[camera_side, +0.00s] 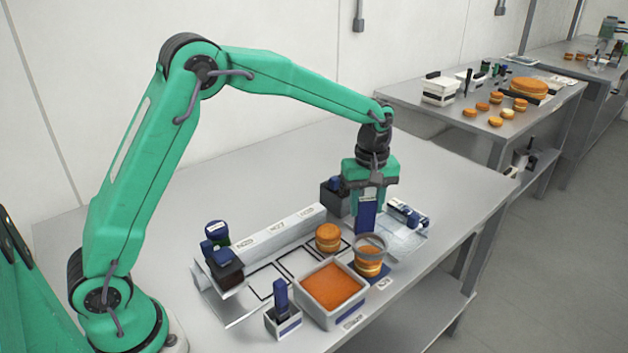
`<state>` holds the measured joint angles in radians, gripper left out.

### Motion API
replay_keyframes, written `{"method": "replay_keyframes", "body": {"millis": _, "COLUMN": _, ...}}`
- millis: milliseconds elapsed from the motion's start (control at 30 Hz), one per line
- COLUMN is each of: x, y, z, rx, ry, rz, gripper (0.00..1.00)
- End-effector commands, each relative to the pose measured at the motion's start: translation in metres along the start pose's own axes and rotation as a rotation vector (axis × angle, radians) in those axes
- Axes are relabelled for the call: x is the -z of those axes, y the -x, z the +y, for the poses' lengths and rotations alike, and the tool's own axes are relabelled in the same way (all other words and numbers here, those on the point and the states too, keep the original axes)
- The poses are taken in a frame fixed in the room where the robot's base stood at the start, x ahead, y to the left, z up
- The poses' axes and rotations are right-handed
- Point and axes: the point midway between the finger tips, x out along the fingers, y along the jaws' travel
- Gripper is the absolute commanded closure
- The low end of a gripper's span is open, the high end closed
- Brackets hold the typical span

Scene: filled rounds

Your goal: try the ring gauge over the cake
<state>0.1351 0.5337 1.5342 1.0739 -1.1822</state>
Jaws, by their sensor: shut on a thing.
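My gripper (367,205) points down and is shut on the blue upright handle (366,216) of the ring gauge. The gauge's grey ring (370,242) sits level at the top of a filled orange-brown cake (368,266). Whether the ring is around the cake's top or just above it, I cannot tell. The cake stands on a dark blue pad (385,281) at the front right of the work area. A second cake (328,237) stands just behind and left of it, apart from the ring.
A white tub (310,304) with orange contents stands close at the cake's left front. A small white holder (284,321) with a blue-handled tool is beside it. A labelled white block (275,238) lies behind. A tray (408,238) with blue-and-white pieces is at right. The table's back left is clear.

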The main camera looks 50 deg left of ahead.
Motion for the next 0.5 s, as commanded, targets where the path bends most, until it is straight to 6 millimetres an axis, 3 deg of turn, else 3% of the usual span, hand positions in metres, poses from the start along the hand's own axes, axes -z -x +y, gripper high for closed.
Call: {"method": "replay_keyframes", "body": {"millis": 500, "x": 0.0001, "y": -0.0049, "z": 0.0002, "rx": -0.001, "ry": 0.0, "rz": 0.0, "gripper": 0.75}}
